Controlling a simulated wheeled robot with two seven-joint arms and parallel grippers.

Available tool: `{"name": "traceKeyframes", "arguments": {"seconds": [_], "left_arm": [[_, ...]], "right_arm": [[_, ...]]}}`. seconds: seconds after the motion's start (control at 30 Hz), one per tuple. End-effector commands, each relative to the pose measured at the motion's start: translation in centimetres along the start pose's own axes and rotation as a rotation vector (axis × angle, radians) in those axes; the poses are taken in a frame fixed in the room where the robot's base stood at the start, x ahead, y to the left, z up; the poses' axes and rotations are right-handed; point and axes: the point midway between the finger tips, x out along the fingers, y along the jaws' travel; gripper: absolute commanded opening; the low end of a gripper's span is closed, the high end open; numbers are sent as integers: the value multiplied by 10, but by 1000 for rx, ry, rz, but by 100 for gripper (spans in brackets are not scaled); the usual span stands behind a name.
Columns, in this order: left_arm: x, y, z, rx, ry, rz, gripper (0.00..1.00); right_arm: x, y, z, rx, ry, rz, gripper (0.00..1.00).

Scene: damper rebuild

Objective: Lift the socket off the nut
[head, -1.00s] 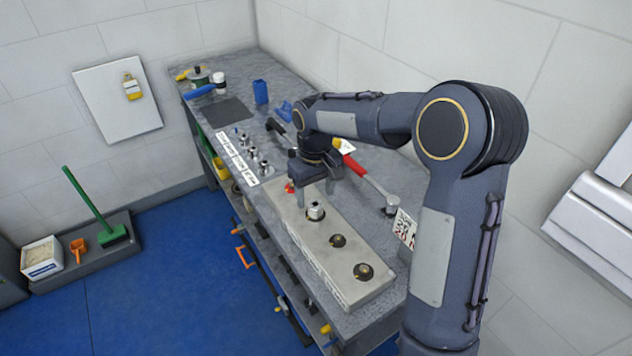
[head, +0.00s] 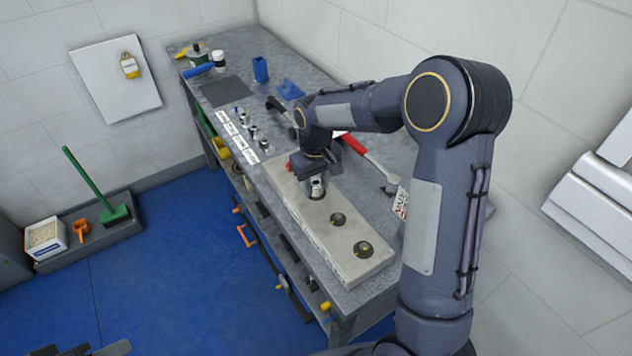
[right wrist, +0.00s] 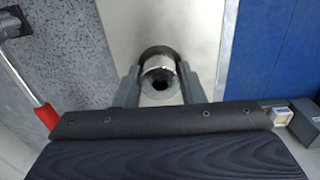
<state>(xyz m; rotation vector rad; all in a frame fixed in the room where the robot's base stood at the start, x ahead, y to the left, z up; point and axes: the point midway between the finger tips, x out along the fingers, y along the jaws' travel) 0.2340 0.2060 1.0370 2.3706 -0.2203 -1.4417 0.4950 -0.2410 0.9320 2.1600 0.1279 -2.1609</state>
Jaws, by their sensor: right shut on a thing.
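The socket (head: 316,188) is a shiny metal cylinder standing upright at the far position of a long pale metal block (head: 310,220) on the bench. In the right wrist view the socket (right wrist: 160,74) shows its dark open top, with a dark ring around its base. My right gripper (head: 315,183) is over the block with its two fingers on either side of the socket, shut on it. The nut under the socket is hidden. I cannot see a gap below the socket. Part of my left gripper (head: 95,349) shows at the bottom left edge; its fingertips are not clear.
Two dark round fittings (head: 338,219) (head: 362,249) sit on the near part of the block. A red-handled wrench (head: 366,158) lies right of it. Several small sockets (head: 252,132) stand in a labelled row on the left. Blue floor lies left of the bench.

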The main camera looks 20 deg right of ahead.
Motion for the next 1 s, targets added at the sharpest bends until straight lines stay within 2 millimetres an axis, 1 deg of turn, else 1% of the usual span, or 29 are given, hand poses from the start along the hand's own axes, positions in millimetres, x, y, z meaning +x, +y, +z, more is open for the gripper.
{"name": "traceKeyframes", "arguments": {"seconds": [0.03,0.07,0.2,0.27,0.47,1.0], "left_arm": [[0,0,0,0,0,0,45],[0,0,0,0,0,0,45],[0,0,0,0,0,0,45],[0,0,0,0,0,0,45],[-2,1,-1,0,0,0,45],[-15,7,-7,0,0,0,45]], "right_arm": [[0,0,0,0,0,0,13],[0,0,0,0,1,0,34],[-1,0,0,0,1,0,16],[-1,0,0,0,1,0,8],[-4,0,0,0,2,0,8],[-23,0,0,0,1,0,8]]}}
